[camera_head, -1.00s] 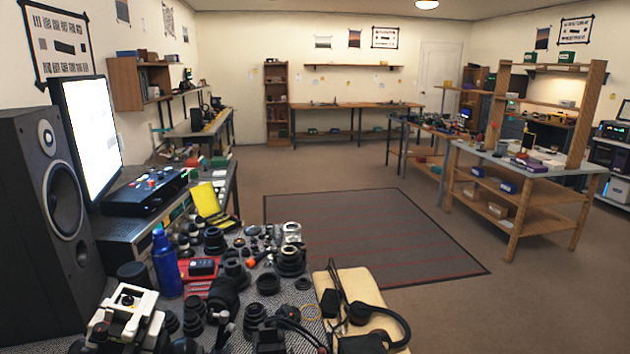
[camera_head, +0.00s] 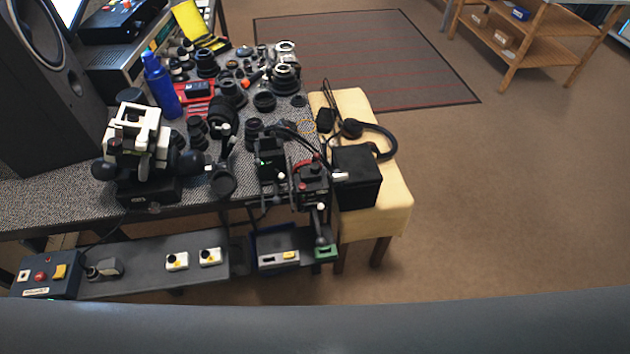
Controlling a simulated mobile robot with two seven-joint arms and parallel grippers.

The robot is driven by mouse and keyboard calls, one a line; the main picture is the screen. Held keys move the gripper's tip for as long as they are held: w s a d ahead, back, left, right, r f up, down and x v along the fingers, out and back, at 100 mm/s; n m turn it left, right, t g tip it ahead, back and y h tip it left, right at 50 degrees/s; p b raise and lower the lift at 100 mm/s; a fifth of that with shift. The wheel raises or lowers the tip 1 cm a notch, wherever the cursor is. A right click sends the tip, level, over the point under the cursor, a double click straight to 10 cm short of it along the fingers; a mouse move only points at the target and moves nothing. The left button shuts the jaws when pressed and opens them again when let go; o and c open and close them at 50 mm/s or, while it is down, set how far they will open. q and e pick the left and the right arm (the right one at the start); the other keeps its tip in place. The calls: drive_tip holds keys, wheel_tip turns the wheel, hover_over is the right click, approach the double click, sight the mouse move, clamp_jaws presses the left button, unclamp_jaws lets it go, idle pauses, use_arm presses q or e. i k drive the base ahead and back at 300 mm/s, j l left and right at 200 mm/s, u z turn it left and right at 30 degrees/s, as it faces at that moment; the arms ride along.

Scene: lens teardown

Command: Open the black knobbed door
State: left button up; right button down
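I cannot make out a black knobbed door in the head view. A black box (camera_head: 355,177) sits at the front of the yellow-topped stool, but no door or knob can be told on it. Neither of my grippers is in view, so where they stand relative to anything cannot be told.
A workbench (camera_head: 60,203) holds lens parts, a blue bottle (camera_head: 160,84), a white-and-black microscope-like device (camera_head: 138,135) and a speaker (camera_head: 38,85). Below is a shelf (camera_head: 145,276) with small switch boxes. The stool (camera_head: 390,216) stands beside the bench. Brown floor (camera_head: 490,200) at right is clear.

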sight(312, 175)
drive_tip(key=i+l+u, duration=0.1)
drive_tip(key=u, duration=0.4)
drive_tip(key=l+u, duration=0.2)
drive_tip(key=u, duration=0.3)
drive_tip(key=l+u, duration=0.2)
drive_tip(key=u, duration=0.25)
drive_tip(key=l+u, duration=0.25)
drive_tip(key=l, duration=0.2)
drive_tip(key=k+l+u, duration=0.1)
drive_tip(key=l+u, duration=0.15)
drive_tip(key=l, duration=0.15)
drive_tip(key=k+l, duration=0.1)
drive_tip(key=l, duration=0.3)
drive_tip(key=k+l+u, duration=0.1)
drive_tip(key=l, duration=0.35)
drive_tip(key=k+l+u, duration=0.1)
drive_tip(key=l, duration=0.3)
drive_tip(key=k+l, duration=0.15)
drive_tip(key=l, duration=0.3)
